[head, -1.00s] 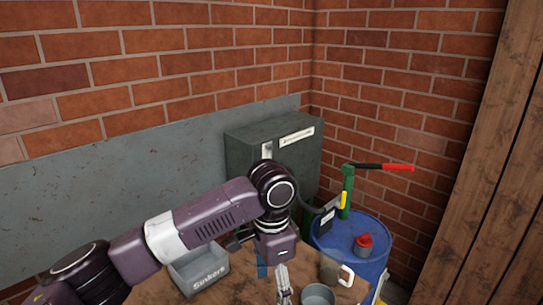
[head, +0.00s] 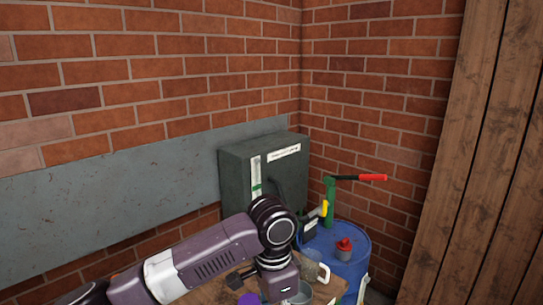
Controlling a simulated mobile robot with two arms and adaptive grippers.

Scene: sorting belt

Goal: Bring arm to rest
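My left arm comes in from the lower left and bends down at a black joint. Its wrist ends at the bottom edge of the head view, over the wooden table (head: 208,291). A dark part of my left gripper (head: 238,279) shows beside the wrist. Its fingertips are hidden or out of frame, so I cannot tell if it is open or holds anything. My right arm and gripper are not in view.
A light mug (head: 318,273) and a grey round container (head: 301,294) stand close right of the wrist. A purple item (head: 249,298) shows at the bottom edge. Behind are a grey metal cabinet (head: 237,175) and a blue barrel (head: 352,263) with a red-capped can (head: 344,247).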

